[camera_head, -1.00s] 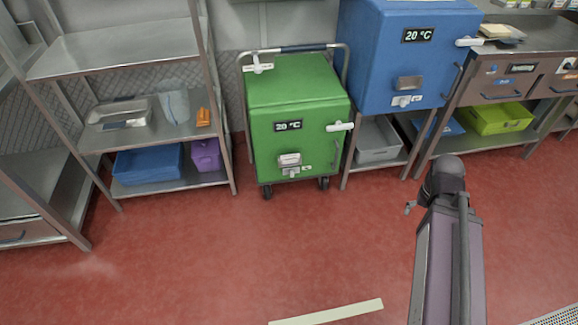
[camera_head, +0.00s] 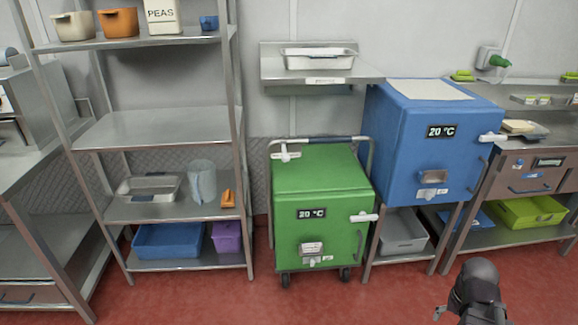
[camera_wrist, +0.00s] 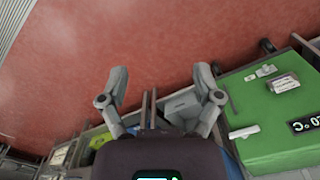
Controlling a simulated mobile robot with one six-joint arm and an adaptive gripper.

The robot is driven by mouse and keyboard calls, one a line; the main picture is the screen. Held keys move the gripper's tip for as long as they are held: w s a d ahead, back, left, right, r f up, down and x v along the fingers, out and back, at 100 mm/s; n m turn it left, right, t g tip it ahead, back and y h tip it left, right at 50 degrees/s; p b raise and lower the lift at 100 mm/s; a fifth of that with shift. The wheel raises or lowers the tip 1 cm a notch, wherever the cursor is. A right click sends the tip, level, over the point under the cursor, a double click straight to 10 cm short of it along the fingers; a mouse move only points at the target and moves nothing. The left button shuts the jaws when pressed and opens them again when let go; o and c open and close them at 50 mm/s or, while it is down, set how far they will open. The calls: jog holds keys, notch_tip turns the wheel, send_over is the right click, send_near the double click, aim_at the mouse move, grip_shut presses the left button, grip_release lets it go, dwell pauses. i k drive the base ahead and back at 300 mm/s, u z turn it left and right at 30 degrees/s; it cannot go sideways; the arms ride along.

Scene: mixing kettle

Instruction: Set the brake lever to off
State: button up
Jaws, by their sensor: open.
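A green wheeled cabinet (camera_head: 322,185) stands in the middle of the head view, with a "20 °C" display and a tube push handle. A white lever (camera_head: 284,152) sits on the left of this handle and may be the brake lever; its setting cannot be read. Another white handle (camera_head: 364,217) sticks out at the cabinet's front right edge. In the wrist view the green cabinet (camera_wrist: 265,105) is at the right, turned in the picture. My gripper (camera_wrist: 161,72) is open and empty there, its fingers apart from the cabinet.
A blue cabinet (camera_head: 415,150) stands on a steel stand right of the green one. A steel shelf unit (camera_head: 150,128) is at the left, and a wall shelf (camera_head: 320,72) hangs above. Red floor (camera_head: 210,300) in front is clear.

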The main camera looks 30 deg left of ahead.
aim_at(285, 158)
jog(key=u, duration=0.05)
jog(key=k, duration=1.35)
jog(key=u, duration=0.5)
jog(key=i, duration=1.6)
jog(key=z, duration=0.55)
